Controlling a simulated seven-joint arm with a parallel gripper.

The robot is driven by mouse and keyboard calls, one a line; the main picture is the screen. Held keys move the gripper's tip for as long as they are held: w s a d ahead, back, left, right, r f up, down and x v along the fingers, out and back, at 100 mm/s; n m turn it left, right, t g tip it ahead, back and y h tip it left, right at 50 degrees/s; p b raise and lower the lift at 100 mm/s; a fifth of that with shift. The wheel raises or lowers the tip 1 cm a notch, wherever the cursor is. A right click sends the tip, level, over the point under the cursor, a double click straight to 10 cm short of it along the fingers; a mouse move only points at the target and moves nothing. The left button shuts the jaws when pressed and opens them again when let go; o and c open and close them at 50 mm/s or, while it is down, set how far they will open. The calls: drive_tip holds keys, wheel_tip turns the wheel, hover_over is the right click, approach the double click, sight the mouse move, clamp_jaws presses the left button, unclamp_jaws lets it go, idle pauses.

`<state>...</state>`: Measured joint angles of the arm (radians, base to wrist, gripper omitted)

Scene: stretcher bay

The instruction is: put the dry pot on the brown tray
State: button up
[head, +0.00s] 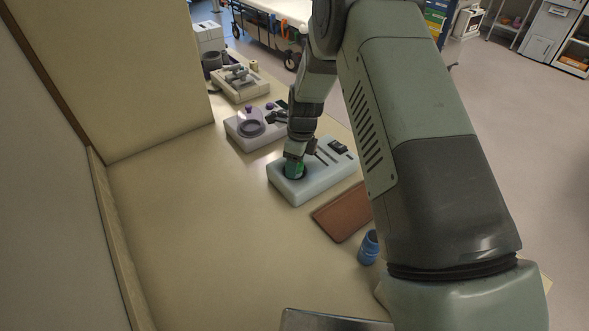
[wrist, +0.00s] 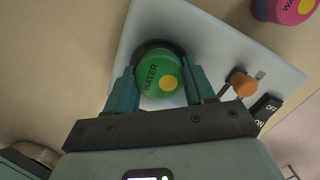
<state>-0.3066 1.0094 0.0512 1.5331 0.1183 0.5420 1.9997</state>
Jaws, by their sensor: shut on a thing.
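A green pot (wrist: 158,68) with "WATER" and a yellow dot on its top sits in the dark ring of a pale blue-white device (head: 300,192). My gripper (head: 295,166) reaches down over it, with one finger on each side, shut on the pot. The pot shows only as a small bit of green in the head view (head: 293,171). The brown tray (head: 343,213) lies flat beside the device, nearer the camera, partly hidden by my arm; its visible part is bare. No label reading "dry" shows.
The device has an orange knob (wrist: 241,83) and an ON/OFF switch (wrist: 266,107). A pink pot (wrist: 290,8) is partly in the wrist view. A blue pot (head: 369,247) stands near the tray. A white device with purple parts (head: 242,138) stands behind. The table's left side is clear.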

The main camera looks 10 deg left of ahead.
wheel_tip(320, 180, up, 9)
drive_tip(key=shift+r, duration=0.35)
drive_tip(key=s+d+f+m, duration=0.1)
drive_tip(key=s+d+m, duration=0.15)
drive_tip(key=d, duration=0.35)
drive_tip(key=s+d+f+m+t, duration=0.1)
drive_tip(key=s+d+m, duration=0.1)
drive_tip(key=d+m, duration=0.3)
drive_tip(key=s+d+f+m, duration=0.1)
drive_tip(key=s+d+m, duration=0.15)
drive_tip(key=d, duration=0.35)
drive_tip(key=shift+h, duration=0.4)
drive_tip(key=f, duration=0.5)
drive_tip(key=shift+s+d+f, duration=0.2)
drive_tip(key=shift+d+f, duration=0.1)
drive_tip(key=shift+d, duration=0.1)
drive_tip(key=shift+f, duration=2.2)
drive_tip(key=shift+f, duration=0.1)
drive_tip(key=o, duration=1.1)
drive_tip(key=shift+o, duration=0.2)
